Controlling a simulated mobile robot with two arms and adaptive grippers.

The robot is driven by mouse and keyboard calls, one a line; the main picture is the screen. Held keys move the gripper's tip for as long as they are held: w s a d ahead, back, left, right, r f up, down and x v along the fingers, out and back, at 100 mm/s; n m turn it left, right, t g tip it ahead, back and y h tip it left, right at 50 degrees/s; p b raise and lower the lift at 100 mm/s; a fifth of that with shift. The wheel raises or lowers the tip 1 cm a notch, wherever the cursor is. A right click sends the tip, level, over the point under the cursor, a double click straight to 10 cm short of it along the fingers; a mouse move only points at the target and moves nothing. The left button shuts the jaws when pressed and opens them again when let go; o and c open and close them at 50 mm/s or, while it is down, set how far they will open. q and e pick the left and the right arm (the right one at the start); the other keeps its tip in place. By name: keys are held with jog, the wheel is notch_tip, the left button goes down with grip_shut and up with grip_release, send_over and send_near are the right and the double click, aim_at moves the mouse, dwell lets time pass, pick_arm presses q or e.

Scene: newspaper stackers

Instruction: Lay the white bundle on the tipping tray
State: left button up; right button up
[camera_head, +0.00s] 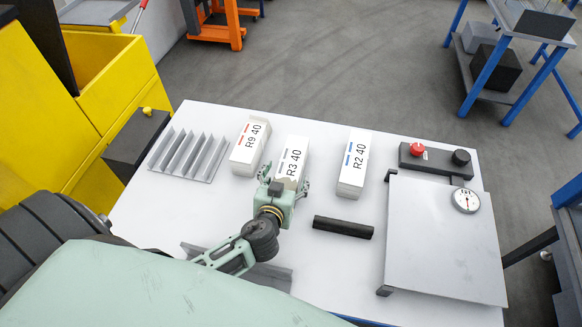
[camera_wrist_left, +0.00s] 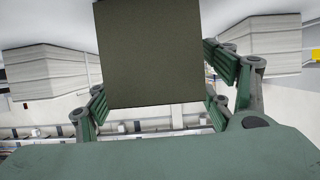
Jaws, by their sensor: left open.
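Three white bundles lie in a row on the table: R9 40 with a red mark (camera_head: 249,147), R3 40 (camera_head: 292,158) and R2 40 with a blue mark (camera_head: 354,163). I cannot tell which is the task's white bundle. My left gripper (camera_head: 283,178) is open at the near end of R3 40, with one finger on each side; the arm hides that end. In the left wrist view a dark square face (camera_wrist_left: 148,55) sits between the fingers, and I cannot tell what it is. The grey plate at right (camera_head: 440,250) looks like the tipping tray; it is bare.
A black box with red and black knobs (camera_head: 436,160) and a dial (camera_head: 466,201) sit at the plate's far edge. A black bar (camera_head: 343,227) lies between gripper and plate. A ribbed grey rack (camera_head: 188,157) stands at left.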

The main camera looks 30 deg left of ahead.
aim_at(292, 162)
pick_arm(q)
jog(key=shift+p+x, duration=0.35)
jog(key=shift+x, duration=1.5)
jog(key=shift+d, duration=0.1)
jog(key=shift+c, duration=0.4)
jog(key=shift+s, duration=0.1)
grip_shut()
jog(key=shift+r, duration=0.15)
